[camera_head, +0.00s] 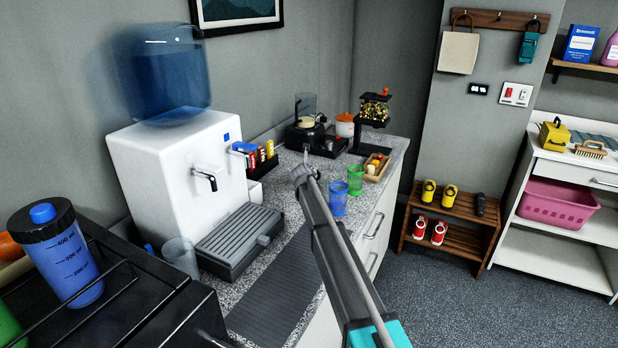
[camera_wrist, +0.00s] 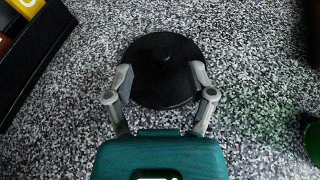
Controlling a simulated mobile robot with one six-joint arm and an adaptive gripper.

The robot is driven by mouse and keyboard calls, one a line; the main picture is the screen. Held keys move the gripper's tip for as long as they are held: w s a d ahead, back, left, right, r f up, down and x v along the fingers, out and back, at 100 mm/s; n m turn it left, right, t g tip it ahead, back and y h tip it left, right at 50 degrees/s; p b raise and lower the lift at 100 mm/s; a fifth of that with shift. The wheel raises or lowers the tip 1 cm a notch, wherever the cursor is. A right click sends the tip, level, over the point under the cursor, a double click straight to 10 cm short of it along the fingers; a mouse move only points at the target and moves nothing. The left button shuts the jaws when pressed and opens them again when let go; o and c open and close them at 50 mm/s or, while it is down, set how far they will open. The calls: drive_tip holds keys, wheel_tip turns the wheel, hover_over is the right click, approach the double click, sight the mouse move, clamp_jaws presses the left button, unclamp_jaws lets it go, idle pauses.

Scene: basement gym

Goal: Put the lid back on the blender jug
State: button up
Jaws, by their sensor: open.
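A round black lid (camera_wrist: 165,88) with a small knob lies flat on the speckled counter in the wrist view. My gripper (camera_wrist: 161,77) is open, with one finger on each side of the lid's near half; I cannot tell whether they touch it. In the head view my gripper (camera_head: 304,168) is low over the counter, and I cannot make out the lid there. A clear, open-topped jug (camera_head: 306,103), which looks like the blender jug, stands on a dark base farther back against the wall. Something pale shows at its bottom.
A white water dispenser (camera_head: 180,160) stands left of my gripper, with a black box of coloured packets (camera_head: 258,160) beside it. A blue cup (camera_head: 338,198), a green cup (camera_head: 355,180) and a wooden fruit tray (camera_head: 377,168) stand to the right. A snack dispenser (camera_head: 373,110) stands farther back.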

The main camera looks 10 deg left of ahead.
drive_tip(key=b+x, duration=0.1)
drive_tip(key=x, duration=0.3)
drive_tip(key=shift+w+d+f, duration=0.1)
drive_tip(key=shift+f, duration=0.05)
idle(0.4)
clamp_jaws()
